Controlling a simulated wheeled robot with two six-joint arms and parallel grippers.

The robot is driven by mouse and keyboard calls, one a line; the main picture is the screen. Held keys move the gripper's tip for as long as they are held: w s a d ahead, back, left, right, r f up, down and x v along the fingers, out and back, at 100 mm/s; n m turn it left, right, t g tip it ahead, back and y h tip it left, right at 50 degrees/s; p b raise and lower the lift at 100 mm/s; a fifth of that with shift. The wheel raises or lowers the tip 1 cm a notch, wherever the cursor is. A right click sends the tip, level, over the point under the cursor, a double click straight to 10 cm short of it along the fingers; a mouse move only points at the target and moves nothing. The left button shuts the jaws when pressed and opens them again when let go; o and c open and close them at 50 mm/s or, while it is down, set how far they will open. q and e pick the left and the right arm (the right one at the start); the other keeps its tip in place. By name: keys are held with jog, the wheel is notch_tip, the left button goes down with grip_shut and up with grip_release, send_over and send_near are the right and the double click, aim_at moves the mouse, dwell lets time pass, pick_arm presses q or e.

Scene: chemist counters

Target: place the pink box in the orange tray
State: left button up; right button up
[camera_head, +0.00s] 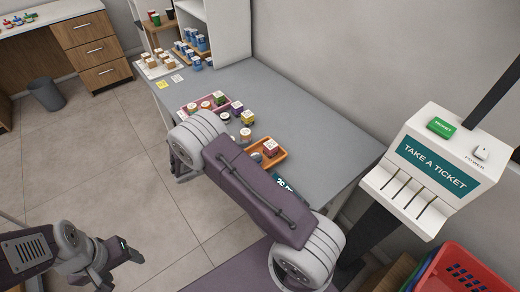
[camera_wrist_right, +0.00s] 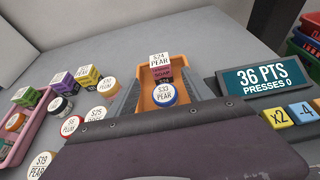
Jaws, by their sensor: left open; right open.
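The pink box (camera_head: 271,147), pinkish red with a white label on top, stands in the orange tray (camera_head: 282,155) on the grey counter. In the right wrist view the box (camera_wrist_right: 163,76) stands upright toward the back of the orange tray (camera_wrist_right: 186,98); its label reads $24 PEAR. A round jar marked $33 PEAR (camera_wrist_right: 164,94) is in front of it. My right gripper (camera_wrist_right: 163,92) is open, its grey fingers apart on either side of the box and jar. In the head view it is mostly hidden behind my arm. My left gripper (camera_head: 128,256) is open and empty over the floor.
A pink tray (camera_head: 182,114) with jars and boxes lies left of the orange tray, with more loose jars between. A display (camera_wrist_right: 262,78) reading 36 PTS stands at right, with buttons (camera_wrist_right: 279,117) before it. A ticket machine (camera_head: 430,165) stands beyond the counter's end.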

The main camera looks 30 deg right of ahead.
jog(key=shift+a+r, duration=0.2)
jog(key=shift+a, duration=0.2)
jog(key=s+m+g+y, duration=0.1)
jog(key=s, duration=0.1)
jog(key=s+m+g+y, duration=0.1)
jog(key=s+m+y, duration=0.1)
jog(key=s, duration=0.1)
jog(key=s+m+g+y, duration=0.1)
jog(key=s+m, duration=0.1)
jog(key=shift+s+a+y, duration=0.3)
jog(key=shift+s, duration=0.05)
jog(key=s+a+m+y, duration=0.1)
jog(key=s+m+y, duration=0.1)
jog(key=s, duration=0.1)
jog(key=s+a+m+y, duration=0.1)
jog(key=m, duration=0.1)
jog(key=shift+s+a, duration=0.3)
jog(key=s+a+r+m+t+y, duration=0.3)
jog(key=a+m+y, duration=0.3)
jog(key=m, duration=0.4)
jog(key=shift+s+a, duration=0.3)
jog(key=shift+s, duration=0.25)
